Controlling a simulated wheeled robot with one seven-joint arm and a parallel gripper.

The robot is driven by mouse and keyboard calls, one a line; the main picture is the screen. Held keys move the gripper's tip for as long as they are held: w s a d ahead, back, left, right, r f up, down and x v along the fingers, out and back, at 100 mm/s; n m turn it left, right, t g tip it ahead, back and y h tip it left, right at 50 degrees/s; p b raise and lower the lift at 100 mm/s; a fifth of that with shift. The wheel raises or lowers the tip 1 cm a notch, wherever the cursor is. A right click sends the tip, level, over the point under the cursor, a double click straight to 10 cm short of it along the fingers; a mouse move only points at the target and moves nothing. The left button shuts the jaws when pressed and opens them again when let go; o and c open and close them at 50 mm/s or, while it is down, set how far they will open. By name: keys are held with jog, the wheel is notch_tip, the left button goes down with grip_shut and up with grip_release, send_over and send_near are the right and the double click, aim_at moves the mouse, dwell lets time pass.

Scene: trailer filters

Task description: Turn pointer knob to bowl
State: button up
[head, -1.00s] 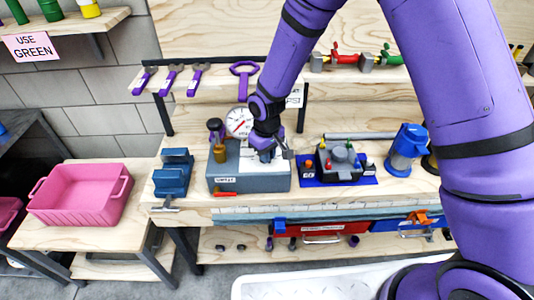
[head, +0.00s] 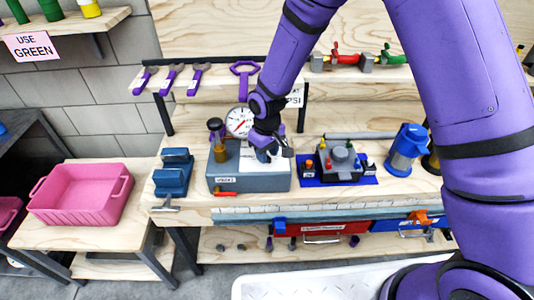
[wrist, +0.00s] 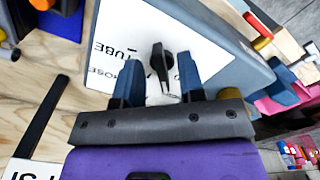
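The pointer knob (wrist: 160,62) is black with a narrow pointer. It stands on a white label plate (wrist: 118,50) on a grey box (head: 235,181). The plate reads "TUBE" and "HOSE" upside down in the wrist view; I cannot read a "bowl" mark. My gripper (wrist: 159,72) is open, with one dark blue finger on each side of the knob and visible gaps between. In the head view my gripper (head: 267,154) is over the top of the grey box and hides the knob.
A pressure gauge (head: 239,122) and a brass-coloured fitting (head: 220,152) stand at the box's left and back. A red lever (head: 225,193) is on its front. A blue vise (head: 174,172) is left; a blue tray (head: 312,181) with parts and a blue canister (head: 405,150) are right.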

notch_tip(320, 180, up, 10)
dwell(0.4)
jog(key=shift+r, duration=0.1)
jog(key=s+d+r+m+t, duration=0.15)
jog(key=s+d+r, duration=0.25)
jog(key=d+r, duration=0.5)
jog(key=s+d+r+m+t, duration=0.1)
jog(key=s+d+r+m, duration=0.15)
jog(key=d+r, duration=0.65)
jog(key=s+d+r+m+t, duration=0.1)
jog(key=s+d+r, duration=0.3)
jog(key=s, duration=0.5)
jog(key=s+d+r+m+t, duration=0.1)
jog(key=s+d+r, duration=0.3)
jog(key=s, duration=0.6)
jog(key=shift+s+d+r+m+t, duration=0.2)
jog(key=shift+r+m+t, duration=0.2)
jog(key=shift+m, duration=0.4)
